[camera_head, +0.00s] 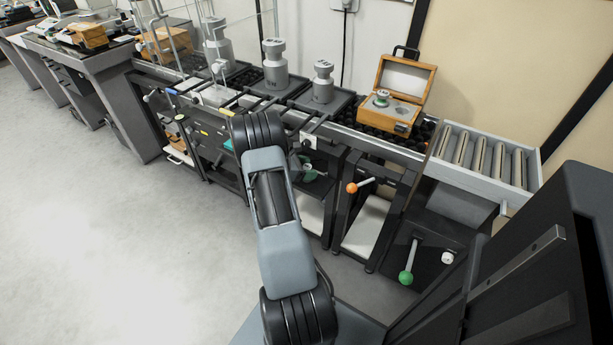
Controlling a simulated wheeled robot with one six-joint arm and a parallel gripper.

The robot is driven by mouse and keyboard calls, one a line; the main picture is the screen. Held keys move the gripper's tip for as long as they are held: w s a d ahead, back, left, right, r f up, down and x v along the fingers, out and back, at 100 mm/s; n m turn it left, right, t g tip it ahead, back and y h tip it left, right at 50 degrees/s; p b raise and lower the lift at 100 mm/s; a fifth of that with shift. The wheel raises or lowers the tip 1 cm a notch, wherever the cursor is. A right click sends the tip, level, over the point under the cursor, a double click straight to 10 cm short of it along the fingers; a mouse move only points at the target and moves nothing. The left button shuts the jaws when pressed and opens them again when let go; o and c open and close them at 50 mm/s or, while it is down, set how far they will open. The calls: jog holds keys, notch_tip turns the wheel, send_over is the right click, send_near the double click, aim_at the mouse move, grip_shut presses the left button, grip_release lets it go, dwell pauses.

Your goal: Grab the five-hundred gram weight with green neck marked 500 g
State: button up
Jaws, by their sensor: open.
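A small silver weight with a green neck (382,96) sits in the open wooden box (402,112) at the back right. Its marking is too small to read. My arm rises from the bottom middle of the head view, with its elbow left of the middle. I cannot make out my gripper; it seems hidden behind my own arm. Nothing of mine touches the weight or the box.
Large grey weights (276,64) stand on dark trays left of the box. A grey roller conveyor (480,157) is at its right. Levers with an orange knob (352,188) and a green knob (406,277) stick out in front. Floor (110,240) at left is clear.

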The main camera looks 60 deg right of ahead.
grip_shut()
dwell(0.6)
jog(key=shift+r, duration=0.1)
